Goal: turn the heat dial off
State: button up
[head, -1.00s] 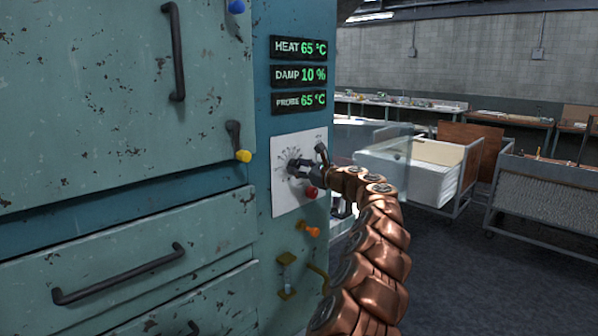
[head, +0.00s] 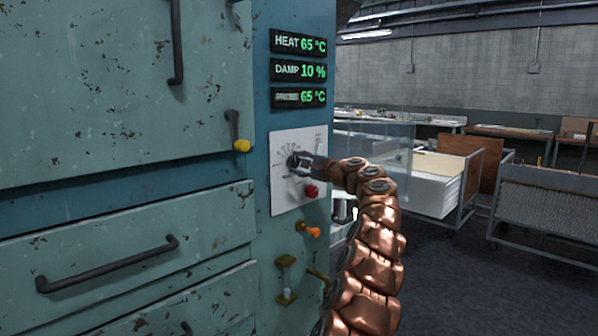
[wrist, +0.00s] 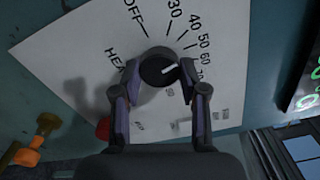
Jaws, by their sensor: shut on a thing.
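The heat dial (wrist: 154,66) is a round black knob on a white scale plate (wrist: 75,45) printed with OFF and numbers. Its white mark points to the right, roughly toward the 60 to 70 marks. OFF lies at the upper left of the dial in the wrist view. My gripper (wrist: 160,70) has one finger on each side of the dial and is shut on it. In the head view my gripper (head: 303,165) largely hides the dial. The heat display (head: 300,43) reads 65 °C.
A red knob (head: 311,191) sits just below the dial, close to my gripper. An orange-tipped lever (head: 313,232) and a brass fitting (head: 286,280) are lower on the panel. A yellow-ended handle (head: 241,145) is on the cabinet door. Carts stand at the right, with open floor before them.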

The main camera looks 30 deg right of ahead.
jog(key=n+b, duration=0.2)
jog(key=n, duration=0.2)
jog(key=shift+f+n, duration=0.15)
jog(key=shift+n, duration=0.25)
jog(key=n+b, duration=0.2)
jog(key=n, duration=0.1)
jog(key=shift+n, duration=0.3)
jog(key=n+b, duration=0.1)
jog(key=n, duration=0.2)
jog(key=shift+f+n, duration=0.1)
jog(key=shift+n, duration=0.2)
jog(key=shift+a+n, duration=0.1)
jog(key=shift+n, duration=1.7)
jog(key=o, duration=1.1)
jog(key=shift+r, duration=0.2)
jog(key=shift+o, duration=0.2)
jog(key=shift+s+r, duration=0.1)
